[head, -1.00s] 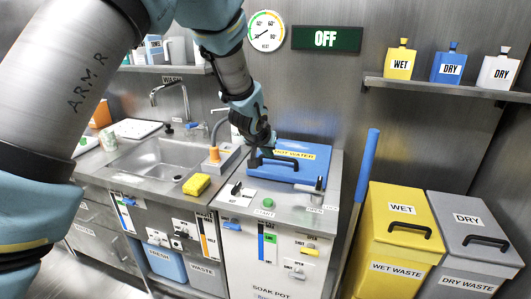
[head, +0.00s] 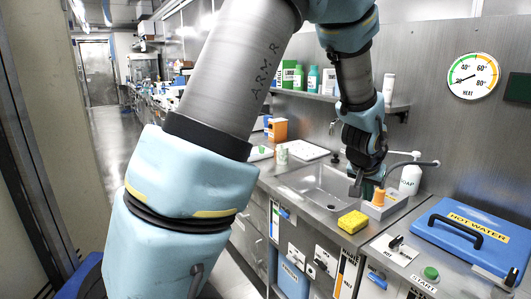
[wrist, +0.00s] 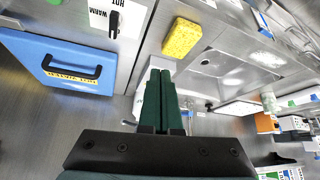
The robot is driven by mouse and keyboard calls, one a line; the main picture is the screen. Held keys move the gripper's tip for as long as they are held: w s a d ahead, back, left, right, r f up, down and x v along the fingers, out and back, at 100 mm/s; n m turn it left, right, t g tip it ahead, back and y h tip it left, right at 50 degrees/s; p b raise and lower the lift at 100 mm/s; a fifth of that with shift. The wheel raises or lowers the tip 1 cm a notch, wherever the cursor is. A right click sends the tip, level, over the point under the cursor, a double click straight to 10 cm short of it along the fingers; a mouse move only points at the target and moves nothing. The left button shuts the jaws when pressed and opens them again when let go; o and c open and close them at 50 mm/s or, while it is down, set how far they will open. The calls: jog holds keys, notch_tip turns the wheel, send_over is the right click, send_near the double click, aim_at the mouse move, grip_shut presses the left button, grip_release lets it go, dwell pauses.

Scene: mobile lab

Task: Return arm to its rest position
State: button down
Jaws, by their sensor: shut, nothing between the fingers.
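My arm fills the middle of the head view, with its wrist hanging over the counter beside the sink. My gripper (head: 360,186) points down near the tap and the orange-topped block (head: 379,197). In the wrist view, the two green fingers of my gripper (wrist: 160,72) lie together, with nothing between them. They are above the counter, apart from the yellow sponge (wrist: 182,38). Part of the sink is hidden behind my arm in the head view.
The sink (head: 318,183) and the yellow sponge (head: 352,222) are close to my gripper. The blue hot water lid (head: 450,243) lies at right. A white bottle (head: 410,178) and shelf stand behind. An open aisle (head: 115,150) runs at far left.

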jog(key=a+n+g+y, duration=0.1)
jog(key=a+n+y, duration=0.25)
jog(key=a, duration=1.55)
jog(key=s+a+n+g, duration=0.1)
jog(key=s+a, duration=0.3)
jog(key=a, duration=0.4)
jog(key=s+a+n+g, duration=0.1)
jog(key=s+a+n, duration=0.1)
jog(key=s+a, duration=0.3)
jog(key=a, duration=0.2)
jog(key=shift+s+a, duration=0.3)
jog(key=shift+a, duration=0.1)
jog(key=c, duration=1.6)
grip_release()
jog(key=shift+n+y, duration=0.25)
